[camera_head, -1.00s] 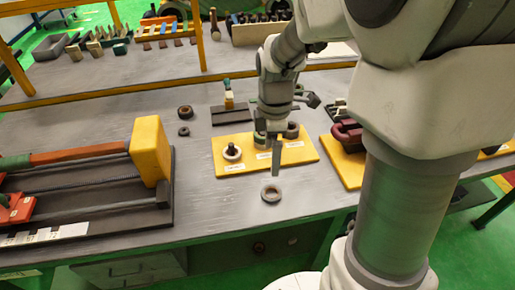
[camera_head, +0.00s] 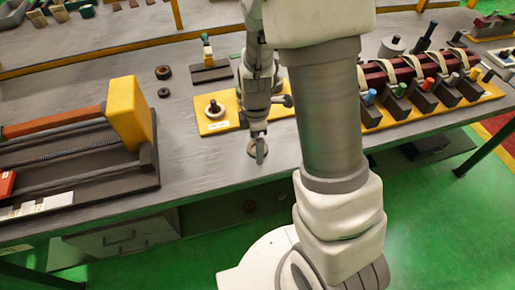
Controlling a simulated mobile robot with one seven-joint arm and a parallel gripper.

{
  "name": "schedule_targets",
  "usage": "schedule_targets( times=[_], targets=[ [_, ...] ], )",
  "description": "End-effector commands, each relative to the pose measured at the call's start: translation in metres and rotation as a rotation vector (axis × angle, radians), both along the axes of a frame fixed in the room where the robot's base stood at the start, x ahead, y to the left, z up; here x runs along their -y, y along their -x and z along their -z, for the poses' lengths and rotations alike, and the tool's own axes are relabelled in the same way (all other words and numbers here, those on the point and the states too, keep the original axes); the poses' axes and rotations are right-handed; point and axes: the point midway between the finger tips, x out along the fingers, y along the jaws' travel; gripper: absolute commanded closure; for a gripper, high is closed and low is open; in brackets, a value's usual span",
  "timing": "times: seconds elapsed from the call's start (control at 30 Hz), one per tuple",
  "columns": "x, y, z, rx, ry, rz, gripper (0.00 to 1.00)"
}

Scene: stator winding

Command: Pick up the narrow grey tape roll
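A small grey ring-shaped tape roll (camera_head: 252,150) lies flat on the grey bench near its front edge, just in front of the yellow board. My gripper (camera_head: 260,150) points down at this roll, and a finger overlaps it in the picture. The gripper and finger hide part of the roll. I cannot tell whether the fingers touch it or how far apart they are.
The yellow board (camera_head: 207,127) behind the gripper carries a ring-shaped roll (camera_head: 214,109). Two dark rings (camera_head: 163,72) (camera_head: 164,92) lie farther back. A clamp-like machine (camera_head: 131,114) stands left. A row of colour-topped blocks (camera_head: 423,97) stands right. Bare bench (camera_head: 195,165) lies front left.

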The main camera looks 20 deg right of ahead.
Motion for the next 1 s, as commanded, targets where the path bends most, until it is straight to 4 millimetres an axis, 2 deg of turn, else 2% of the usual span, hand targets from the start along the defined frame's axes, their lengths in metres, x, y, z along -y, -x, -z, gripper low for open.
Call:
schedule_targets(
  times=[0.27, 0.7, 1.0],
  targets=[
    [0.0, 0.0002, 0.0027, 0.0, 0.0, 0.001, 0.02],
    [0.0, 0.0001, 0.0024, 0.0, 0.0, 0.001, 0.81],
    [-0.0001, -0.0002, 0.0003, 0.001, -0.001, 0.001, 0.81]
  ],
)
